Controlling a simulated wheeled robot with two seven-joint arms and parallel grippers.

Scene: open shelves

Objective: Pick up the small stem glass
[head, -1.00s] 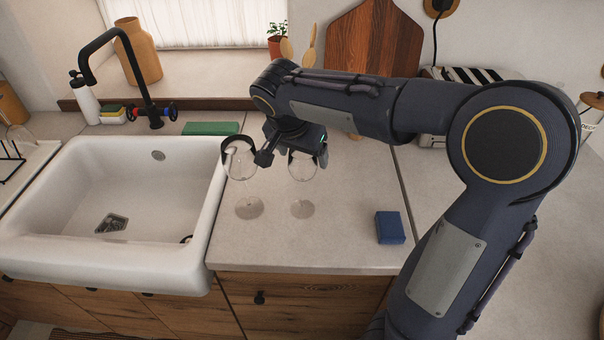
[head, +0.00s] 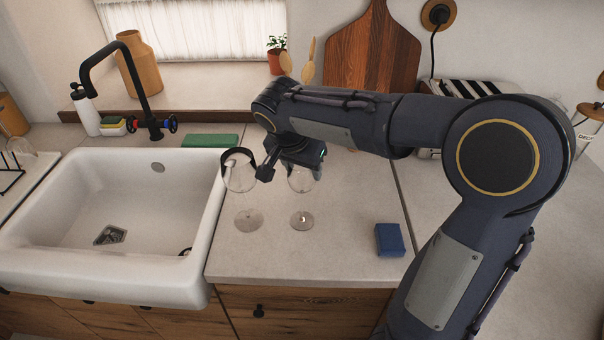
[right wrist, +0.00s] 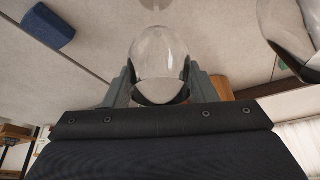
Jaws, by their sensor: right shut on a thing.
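Two clear stem glasses stand on the counter right of the sink. The right one, the smaller-looking stem glass (head: 301,181), is upright with its foot low on the counter; I cannot tell whether the foot touches. My right gripper (right wrist: 160,88) is shut on its bowl, one finger on each side, as the right wrist view shows. In the head view the gripper hides the top of this bowl. The other stem glass (head: 241,178) stands just to the left, close to the gripper, with a dark arc at its rim; it also shows in the right wrist view (right wrist: 290,25). My left gripper is not in view.
A white sink (head: 60,200) lies left of the glasses. A blue block (head: 390,240) lies to the right and a green sponge (head: 210,141) behind. A black faucet (head: 150,100) stands behind the sink. The counter in front of the glasses is clear.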

